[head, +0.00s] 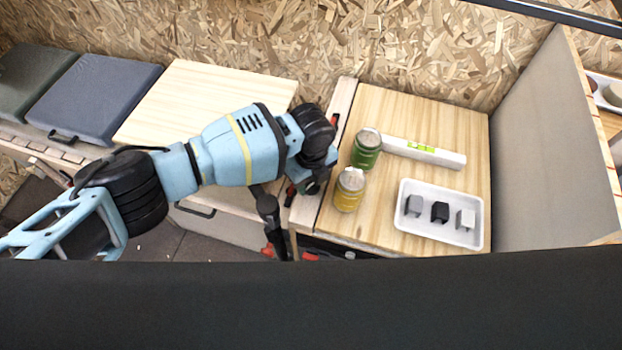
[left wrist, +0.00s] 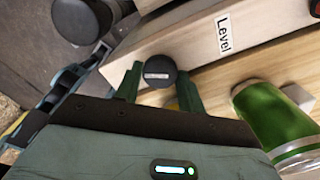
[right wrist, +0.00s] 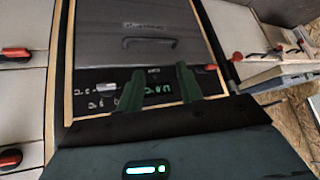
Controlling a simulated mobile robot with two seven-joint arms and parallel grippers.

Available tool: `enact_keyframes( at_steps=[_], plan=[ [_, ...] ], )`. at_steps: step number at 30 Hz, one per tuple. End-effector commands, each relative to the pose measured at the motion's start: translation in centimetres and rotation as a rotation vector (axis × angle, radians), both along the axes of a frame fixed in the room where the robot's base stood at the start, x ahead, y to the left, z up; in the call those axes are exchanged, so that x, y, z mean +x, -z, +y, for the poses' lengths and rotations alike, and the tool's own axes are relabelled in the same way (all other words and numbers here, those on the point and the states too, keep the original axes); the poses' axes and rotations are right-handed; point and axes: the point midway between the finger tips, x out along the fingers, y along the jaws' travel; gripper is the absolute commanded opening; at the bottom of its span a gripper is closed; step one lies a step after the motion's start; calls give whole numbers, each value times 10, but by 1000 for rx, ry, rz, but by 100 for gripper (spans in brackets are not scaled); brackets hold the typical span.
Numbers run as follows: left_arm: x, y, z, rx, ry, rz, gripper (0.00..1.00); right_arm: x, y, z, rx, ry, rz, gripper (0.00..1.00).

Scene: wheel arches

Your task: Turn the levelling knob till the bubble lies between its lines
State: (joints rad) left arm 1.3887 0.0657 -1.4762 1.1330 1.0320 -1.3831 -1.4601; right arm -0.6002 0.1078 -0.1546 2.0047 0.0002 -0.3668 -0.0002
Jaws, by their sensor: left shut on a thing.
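The levelling knob (left wrist: 158,70) is a round black knob on the pale wooden front beside a "Level" label (left wrist: 223,33). My left gripper (left wrist: 160,88) has its green fingers on either side of the knob and is shut on it. In the head view my left gripper (head: 308,186) is at the left edge of the wooden top, and its fingertips and the knob are hard to make out. The white spirit level (head: 448,159) lies on that top with a green vial (head: 421,148). The bubble is too small to place. My right gripper (right wrist: 158,88) is open and empty.
A white tray (head: 469,238) with three small blocks is at the front right. In the right wrist view, a dark panel with a handle (right wrist: 150,42) faces my right gripper.

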Motion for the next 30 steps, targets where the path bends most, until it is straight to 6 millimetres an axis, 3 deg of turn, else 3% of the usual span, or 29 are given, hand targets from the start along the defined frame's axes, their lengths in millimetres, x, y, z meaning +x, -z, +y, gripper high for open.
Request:
enact_keyframes(
  at_steps=[30],
  plan=[
    [0,-3,-1,-1,-886,0,16,24,-40,-3,-7,-4,-71,36]
  ],
)
